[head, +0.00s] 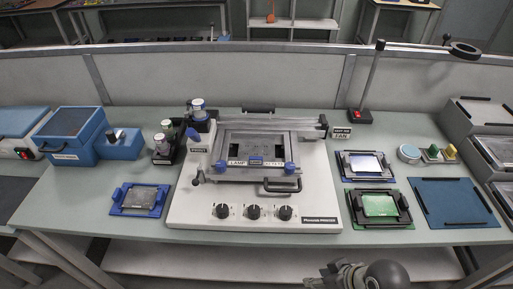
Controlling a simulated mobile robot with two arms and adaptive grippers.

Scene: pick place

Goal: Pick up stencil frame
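A grey rectangular metal frame (258,178), which looks like the stencil frame, lies on the white manual printer (190,212) in the middle of the table. It has a dark central opening, blue knobs at its near corners and a black handle at its near side. My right gripper (343,272) shows only in part at the bottom edge, well in front of the printer and apart from the frame. Its fingers cannot be made out, so I cannot tell whether it is open. My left gripper is out of view.
A blue holder with a grey plate (140,199) lies left of the printer. Bottles (163,144) stand behind it. Right are a green board in a black holder (379,205), another board holder (364,163), a blue mat (452,202) and a lamp stand (372,80). The table's front strip is clear.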

